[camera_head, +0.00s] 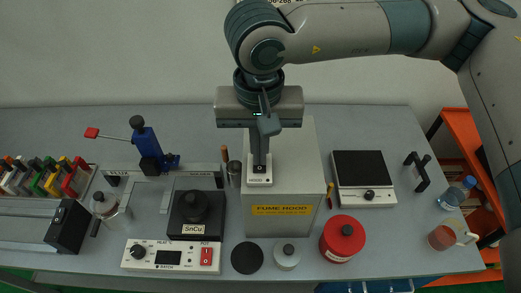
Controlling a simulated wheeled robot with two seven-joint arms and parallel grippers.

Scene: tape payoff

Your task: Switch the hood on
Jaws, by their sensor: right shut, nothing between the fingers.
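The fume hood (285,222) is a grey-beige box with a yellow "FUME HOOD" label at the middle of the bench. A small white switch plate (259,181) marked "HOOD" sits on its top, toward the left. My right gripper (259,164) reaches down from above. It is shut and empty, with its fingertips at the far part of the plate. The fingers hide the switch itself, so I cannot tell its position or whether they touch it. My left gripper is not in view.
Left of the hood stand a black SnCu pot (195,207) and a white control unit (172,257) with a red switch. A red tin (342,238) is front right; a black-topped hotplate (364,178) stands right. A blue clamp (147,143) is back left.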

